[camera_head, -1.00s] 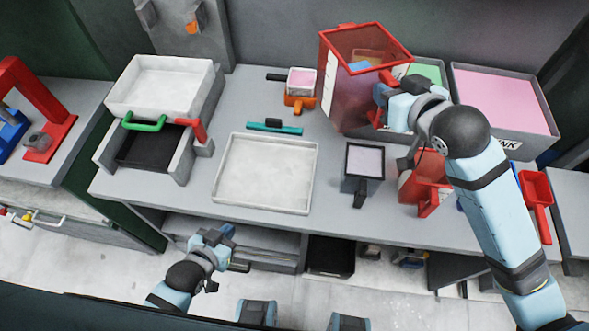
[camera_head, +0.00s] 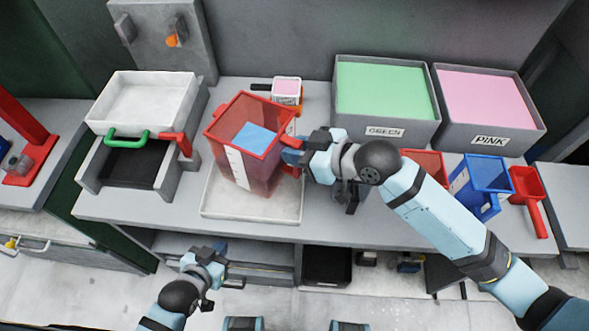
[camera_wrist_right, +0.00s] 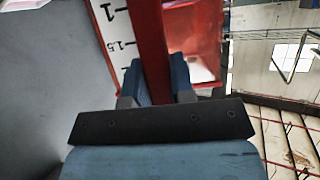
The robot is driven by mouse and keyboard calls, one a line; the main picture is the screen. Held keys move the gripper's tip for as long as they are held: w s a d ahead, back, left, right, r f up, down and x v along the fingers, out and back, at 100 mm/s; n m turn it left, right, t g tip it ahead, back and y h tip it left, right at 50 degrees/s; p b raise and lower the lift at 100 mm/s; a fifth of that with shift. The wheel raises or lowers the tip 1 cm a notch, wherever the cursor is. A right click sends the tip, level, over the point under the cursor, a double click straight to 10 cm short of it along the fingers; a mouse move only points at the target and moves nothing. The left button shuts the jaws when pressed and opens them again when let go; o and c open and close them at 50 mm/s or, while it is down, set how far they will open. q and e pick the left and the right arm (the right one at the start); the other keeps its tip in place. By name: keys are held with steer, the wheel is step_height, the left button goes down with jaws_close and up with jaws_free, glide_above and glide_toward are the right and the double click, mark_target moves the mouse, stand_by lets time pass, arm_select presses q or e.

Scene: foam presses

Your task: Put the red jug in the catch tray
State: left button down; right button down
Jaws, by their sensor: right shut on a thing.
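The red jug (camera_head: 243,150), see-through with a white scale strip, is held over the white catch tray (camera_head: 222,205) on the bench and hides much of it. A blue patch shows inside the jug. I cannot tell whether its base touches the tray. My right gripper (camera_head: 292,153) is shut on the jug's handle at its right side. In the right wrist view the red handle bar (camera_wrist_right: 150,50) stands between the fingers (camera_wrist_right: 157,82). My left gripper (camera_head: 214,255) is low in front of the bench, away from the jug; its jaws are too small to read.
A press with a white box (camera_head: 150,102) and green handle (camera_head: 138,137) stands left of the tray. A small pink-filled cup (camera_head: 287,90) is behind the jug. Green (camera_head: 385,90) and pink (camera_head: 487,98) bins stand at the back right. A blue jug (camera_head: 484,182) and red scoop (camera_head: 529,188) are at right.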

mark_target(301, 173)
steer(key=shift+f, duration=3.95)
steer(key=c, duration=1)
jaws_free()
steer(key=shift+f, duration=0.1)
steer(key=shift+o, duration=0.2)
steer(key=b+v, duration=0.1)
steer(key=v, duration=1.1)
